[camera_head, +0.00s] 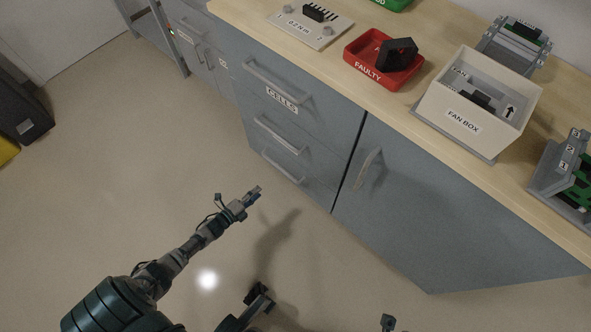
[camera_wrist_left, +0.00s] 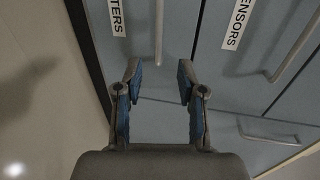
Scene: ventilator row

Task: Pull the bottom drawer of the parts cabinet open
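The parts cabinet (camera_head: 320,118) is a blue-grey unit with a column of drawers, all shut. The bottom drawer shows a pale bar handle (camera_head: 283,168). In the left wrist view its front (camera_wrist_left: 180,30) carries a label ending in "TERS" (camera_wrist_left: 117,17), beside an upright-looking handle (camera_wrist_left: 158,30). My left gripper (camera_head: 254,194) is in front of the drawers, apart from the handle. In the wrist view its blue-padded fingers (camera_wrist_left: 158,82) are open and empty, the handle ahead between them. My right gripper (camera_head: 325,308) shows only as two separated fingers at the lower edge.
Above are drawers marked CELLS (camera_head: 282,101) and SENSORS (camera_wrist_left: 237,22). A cabinet door (camera_head: 420,195) with a handle (camera_head: 368,169) adjoins on the right. The worktop carries a red FAULTY tray (camera_head: 362,75) and a FAN BOX (camera_head: 463,120). The floor before the drawers is clear.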

